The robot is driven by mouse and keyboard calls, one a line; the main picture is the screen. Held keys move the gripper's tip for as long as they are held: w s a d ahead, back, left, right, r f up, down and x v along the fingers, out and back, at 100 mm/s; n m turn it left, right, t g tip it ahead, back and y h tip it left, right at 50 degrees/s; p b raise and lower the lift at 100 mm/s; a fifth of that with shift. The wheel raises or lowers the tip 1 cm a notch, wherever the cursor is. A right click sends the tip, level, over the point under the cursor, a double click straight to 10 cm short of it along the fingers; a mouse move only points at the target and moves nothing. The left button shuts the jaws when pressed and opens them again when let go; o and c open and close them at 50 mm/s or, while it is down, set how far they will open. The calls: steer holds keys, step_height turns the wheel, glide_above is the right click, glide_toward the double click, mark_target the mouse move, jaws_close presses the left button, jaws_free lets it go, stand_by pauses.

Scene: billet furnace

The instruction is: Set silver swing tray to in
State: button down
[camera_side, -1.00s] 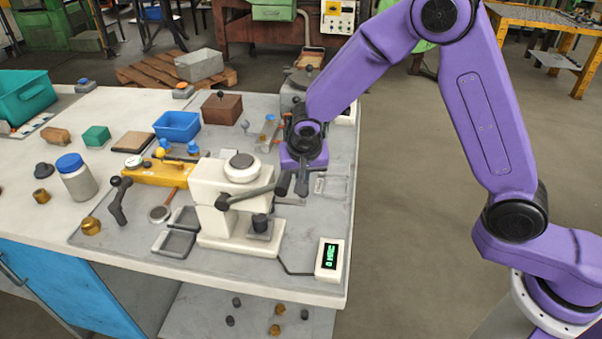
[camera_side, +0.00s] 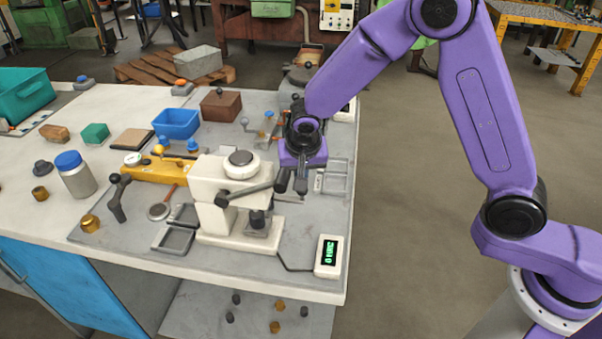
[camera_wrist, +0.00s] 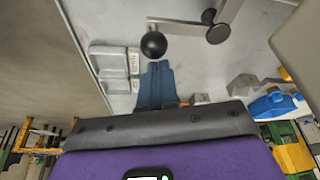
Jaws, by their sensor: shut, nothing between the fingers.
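My gripper (camera_side: 291,188) is shut and empty, pointing down beside the right of the white press; its closed fingers also show in the wrist view (camera_wrist: 156,84). A silver arm (camera_wrist: 230,12) with a round pivot and a black ball knob (camera_wrist: 153,45) lies just past the fingertips in the wrist view, with a gap seeming to remain. In the side view only a short silver bar (camera_side: 290,198) shows under the gripper; the knob is hidden there. I cannot tell for certain which part is the silver swing tray.
The white press (camera_side: 215,180) and its dark lever (camera_side: 250,193) stand close left of my gripper. A shallow two-part tray (camera_wrist: 108,58) with small labels lies near the bench edge. A blue bin (camera_side: 176,123) and brown box (camera_side: 221,106) stand farther back.

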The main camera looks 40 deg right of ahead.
step_height(320, 180, up, 10)
steer(key=s+d+n+g, duration=0.1)
steer(key=s+d+n, duration=0.3)
steer(key=s, duration=0.7)
steer(key=s+d+n+g+y, duration=0.1)
steer(key=s+d+n, duration=0.3)
steer(key=s+n, duration=0.4)
steer(key=s+d+n+g+y, duration=0.1)
steer(key=s+d+n, duration=0.4)
steer(key=s, duration=0.9)
steer(key=shift+n, duration=0.6)
